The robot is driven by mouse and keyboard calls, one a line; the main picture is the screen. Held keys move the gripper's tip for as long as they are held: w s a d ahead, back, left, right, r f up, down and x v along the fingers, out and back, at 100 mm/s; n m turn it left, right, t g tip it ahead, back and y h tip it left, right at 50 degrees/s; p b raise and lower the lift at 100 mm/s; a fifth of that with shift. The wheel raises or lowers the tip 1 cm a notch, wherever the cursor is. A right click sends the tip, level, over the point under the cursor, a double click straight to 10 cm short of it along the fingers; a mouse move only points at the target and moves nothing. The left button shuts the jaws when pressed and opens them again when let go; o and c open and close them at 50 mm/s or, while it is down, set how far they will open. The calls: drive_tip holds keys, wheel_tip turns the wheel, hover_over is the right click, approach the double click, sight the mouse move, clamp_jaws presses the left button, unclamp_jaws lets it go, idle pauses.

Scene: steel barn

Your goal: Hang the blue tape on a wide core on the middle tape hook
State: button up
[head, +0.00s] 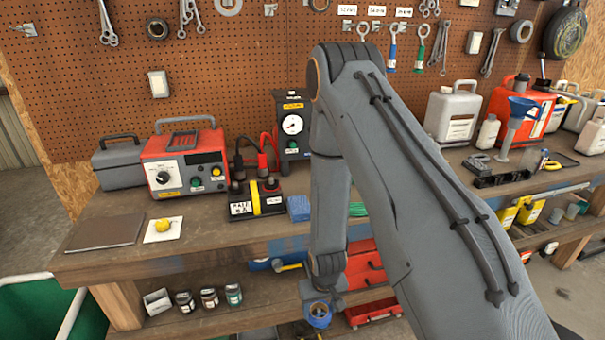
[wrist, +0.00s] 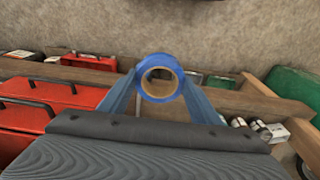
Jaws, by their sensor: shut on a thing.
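The blue tape (wrist: 160,59) is a ring with a wide pale core, held between the blue fingers of my gripper (wrist: 160,92) in the wrist view. In the head view the tape (head: 320,318) is low, in front of the lower shelf, under my gripper (head: 318,300). My gripper is shut on it. At the top of the pegboard a small bare metal hook (head: 270,9) sits between a grey ring (head: 228,5) and a dark ring (head: 318,4). I cannot tell for sure which one is the middle tape hook.
The brown pegboard (head: 215,75) carries wrenches and more rings. The wooden bench (head: 250,238) holds a red power unit (head: 185,165), a gauge box (head: 292,125) and jugs. Red toolboxes (head: 365,265) and jars sit on the shelf below. My arm crosses the middle of the view.

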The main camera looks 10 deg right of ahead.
drive_tip(key=r, duration=0.1)
drive_tip(key=p, duration=0.1)
drive_tip(key=s+r+p, duration=0.1)
drive_tip(key=shift+d+r, duration=0.25)
drive_tip(key=shift+r, duration=0.1)
